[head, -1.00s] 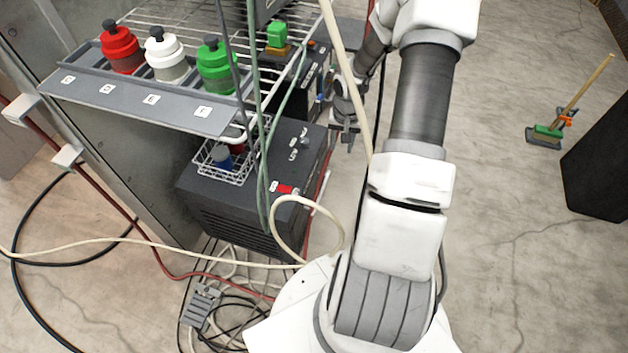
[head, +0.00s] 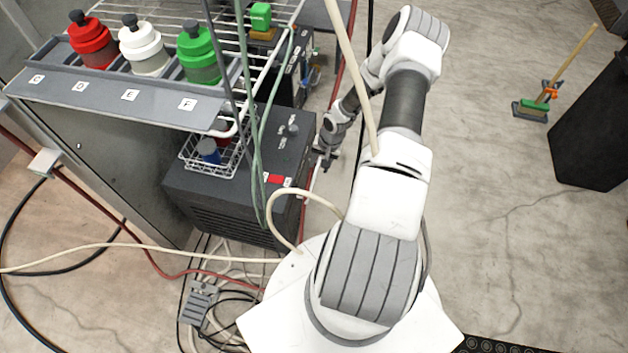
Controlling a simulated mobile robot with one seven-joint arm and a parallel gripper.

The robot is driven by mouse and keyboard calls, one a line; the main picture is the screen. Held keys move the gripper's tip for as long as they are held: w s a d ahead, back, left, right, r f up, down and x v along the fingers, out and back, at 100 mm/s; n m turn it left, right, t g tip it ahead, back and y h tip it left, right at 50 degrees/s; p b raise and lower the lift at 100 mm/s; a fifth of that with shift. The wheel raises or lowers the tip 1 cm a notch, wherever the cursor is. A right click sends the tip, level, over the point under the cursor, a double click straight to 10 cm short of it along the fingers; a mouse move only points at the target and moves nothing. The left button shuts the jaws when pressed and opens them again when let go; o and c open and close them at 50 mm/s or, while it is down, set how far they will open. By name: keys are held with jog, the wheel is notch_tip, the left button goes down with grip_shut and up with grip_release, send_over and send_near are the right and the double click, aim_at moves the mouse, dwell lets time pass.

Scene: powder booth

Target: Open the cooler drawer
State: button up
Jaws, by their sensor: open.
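A dark grey box-shaped unit (head: 277,150), which looks like the cooler, stands on the floor below the rack. It has dark vents on its near face and knobs and a red switch on top. Its right face is seen edge-on, so I cannot make out a drawer or handle, or tell whether a drawer is open. My gripper (head: 322,162) is small in the view, pointing down close beside the unit's right edge. It is open, and I see nothing held in it. I cannot tell whether it touches the unit.
A wire basket (head: 190,163) with a blue-capped bottle (head: 208,151) sits on the unit. Above, a rack holds red, white and green bottles (head: 199,55). Hoses hang in front, and cables lie on the floor. Open floor lies right, with a broom (head: 545,95) and black bin (head: 592,120).

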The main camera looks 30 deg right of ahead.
aim_at(313, 181)
jog(key=f+b, duration=0.1)
jog(key=f, duration=0.2)
jog(key=w+f, duration=0.1)
jog(key=f, duration=0.2)
jog(key=a+f+b, duration=0.1)
jog(key=f, duration=0.2)
jog(key=shift+w+a+b, duration=0.1)
jog(key=shift+w+b, duration=0.1)
jog(key=shift+b, duration=0.15)
grip_shut()
dwell(0.8)
